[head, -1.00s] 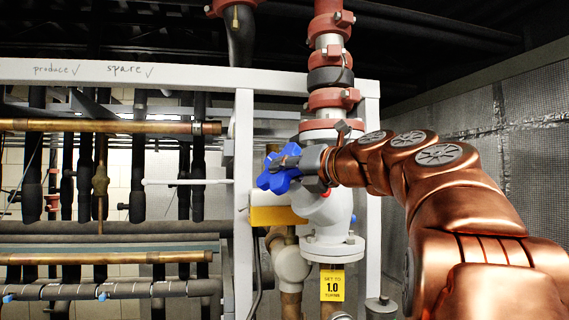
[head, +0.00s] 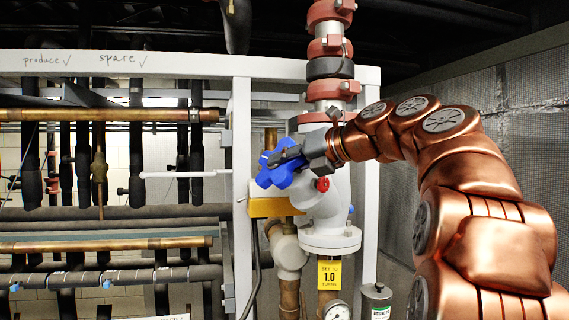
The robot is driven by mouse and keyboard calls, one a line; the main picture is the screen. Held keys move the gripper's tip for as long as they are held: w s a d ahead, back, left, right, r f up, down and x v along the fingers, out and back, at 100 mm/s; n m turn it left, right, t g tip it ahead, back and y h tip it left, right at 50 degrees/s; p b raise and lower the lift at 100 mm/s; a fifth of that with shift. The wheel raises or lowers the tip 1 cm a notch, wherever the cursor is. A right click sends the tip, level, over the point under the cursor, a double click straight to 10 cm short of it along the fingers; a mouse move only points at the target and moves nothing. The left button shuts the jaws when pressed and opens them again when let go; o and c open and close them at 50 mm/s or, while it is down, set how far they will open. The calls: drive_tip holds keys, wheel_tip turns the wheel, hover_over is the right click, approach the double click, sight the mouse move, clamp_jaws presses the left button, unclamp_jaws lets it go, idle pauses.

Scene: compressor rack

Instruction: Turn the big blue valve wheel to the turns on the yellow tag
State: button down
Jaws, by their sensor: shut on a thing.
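The big blue valve wheel (head: 276,172) sits on the left side of the white valve body (head: 325,208). My gripper (head: 290,158) reaches in from the right and is shut on the wheel's rim, with its fingers lying across the wheel's upper right part. The fingers hide some of the wheel.
A yellow block (head: 270,207) lies just below the wheel. A white frame post (head: 241,190) stands close to its left. A gauge (head: 337,311) and a dark canister (head: 376,300) are at the bottom. Copper and black pipes fill the left.

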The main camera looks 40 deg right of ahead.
drive_tip(key=shift+r+g, duration=0.3)
drive_tip(key=shift+g, duration=0.1)
drive_tip(key=shift+f, duration=0.2)
drive_tip(key=c, duration=1.3)
unclamp_jaws()
drive_tip(key=shift+s, duration=0.1)
drive_tip(key=shift+v, duration=3.4)
drive_tip(key=shift+s+d+r, duration=0.1)
drive_tip(key=shift+s+d, duration=0.1)
